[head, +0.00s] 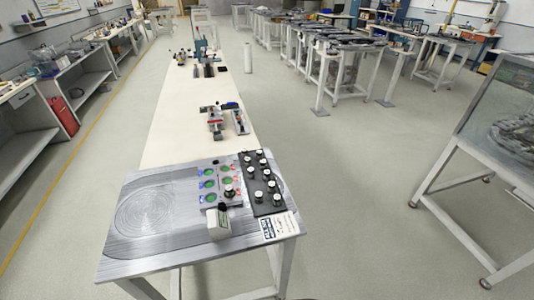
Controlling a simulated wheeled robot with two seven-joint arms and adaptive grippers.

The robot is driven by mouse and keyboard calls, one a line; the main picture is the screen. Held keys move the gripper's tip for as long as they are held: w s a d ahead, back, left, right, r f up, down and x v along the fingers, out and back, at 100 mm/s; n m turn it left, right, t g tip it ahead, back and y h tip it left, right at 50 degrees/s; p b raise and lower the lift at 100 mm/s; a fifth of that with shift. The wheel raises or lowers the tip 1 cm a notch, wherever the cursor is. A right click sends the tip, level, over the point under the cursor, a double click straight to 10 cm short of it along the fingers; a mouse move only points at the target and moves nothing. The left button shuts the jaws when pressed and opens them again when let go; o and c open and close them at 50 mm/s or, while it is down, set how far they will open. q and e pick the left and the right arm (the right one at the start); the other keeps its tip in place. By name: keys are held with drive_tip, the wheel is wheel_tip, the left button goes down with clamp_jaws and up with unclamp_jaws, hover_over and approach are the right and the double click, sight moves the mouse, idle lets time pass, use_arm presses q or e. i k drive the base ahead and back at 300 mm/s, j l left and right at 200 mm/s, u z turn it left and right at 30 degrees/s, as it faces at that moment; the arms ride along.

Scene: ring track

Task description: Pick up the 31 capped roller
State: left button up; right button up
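A black rack (265,208) stands on the right part of the metal-topped table and holds several small rollers with white tops (267,173). One more roller (229,191) stands left of the rack, on a small panel with green discs and red and blue marks (209,184). Any numbers on the rollers are too small to read, so I cannot tell which one is the 31 capped roller. Neither of my grippers is in view.
The metal table top (190,248) has a ring-shaped groove (148,212) at its left. A pale block with a dark top (218,224) and a printed card (279,229) lie near the front. A long white table (185,130) with small devices (215,124) extends behind. Open floor lies on both sides.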

sight(271, 188)
drive_tip(key=j+z, duration=0.35)
drive_tip(key=k+j+z, duration=0.15)
drive_tip(key=j+z, duration=0.25)
drive_tip(key=k+j+z, duration=0.15)
drive_tip(key=z, duration=0.2)
drive_tip(key=k+j+z, duration=0.2)
drive_tip(key=j+z, duration=0.2)
